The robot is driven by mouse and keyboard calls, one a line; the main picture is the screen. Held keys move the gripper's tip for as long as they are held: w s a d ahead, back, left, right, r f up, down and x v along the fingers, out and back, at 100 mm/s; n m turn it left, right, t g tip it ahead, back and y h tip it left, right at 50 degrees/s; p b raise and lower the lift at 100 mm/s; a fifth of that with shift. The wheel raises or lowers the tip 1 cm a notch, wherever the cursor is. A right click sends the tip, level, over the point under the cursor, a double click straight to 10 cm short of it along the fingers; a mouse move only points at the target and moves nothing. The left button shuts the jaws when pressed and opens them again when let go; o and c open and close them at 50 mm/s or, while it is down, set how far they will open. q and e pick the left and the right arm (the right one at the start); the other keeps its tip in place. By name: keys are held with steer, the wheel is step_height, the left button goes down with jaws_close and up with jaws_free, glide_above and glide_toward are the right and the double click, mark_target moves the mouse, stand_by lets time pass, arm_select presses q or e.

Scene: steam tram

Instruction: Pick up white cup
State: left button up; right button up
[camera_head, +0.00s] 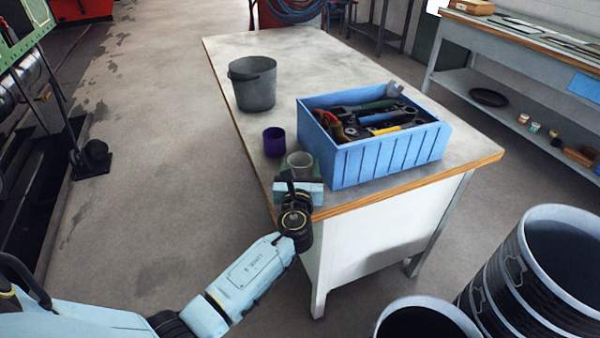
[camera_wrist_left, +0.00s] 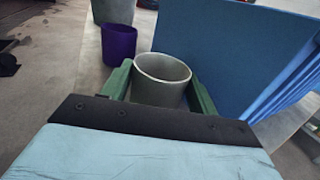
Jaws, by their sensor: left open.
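The white cup (camera_head: 300,164) stands upright near the table's front left corner and looks greyish. In the left wrist view the cup (camera_wrist_left: 161,80) sits between the two green fingers of my left gripper (camera_wrist_left: 160,85). The gripper is open, with one finger on each side of the cup. I cannot tell whether either finger touches it. In the head view my left gripper (camera_head: 297,172) reaches the cup from the front, and its wrist hides part of the table edge. My right gripper is not in view.
A purple cup (camera_head: 274,141) stands just behind the white cup. A blue crate of tools (camera_head: 385,160) is close on the right. A grey bucket (camera_head: 253,85) stands farther back on the table (camera_head: 330,58). Dark barrels (camera_head: 540,270) stand at the lower right.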

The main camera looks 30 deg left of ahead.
mark_target(301, 157)
arm_select(q)
steer(key=x, duration=0.3)
steer(key=shift+w, duration=0.1)
steer(key=c, duration=0.6)
steer(key=shift+r, duration=0.1)
steer(key=shift+c, duration=0.2)
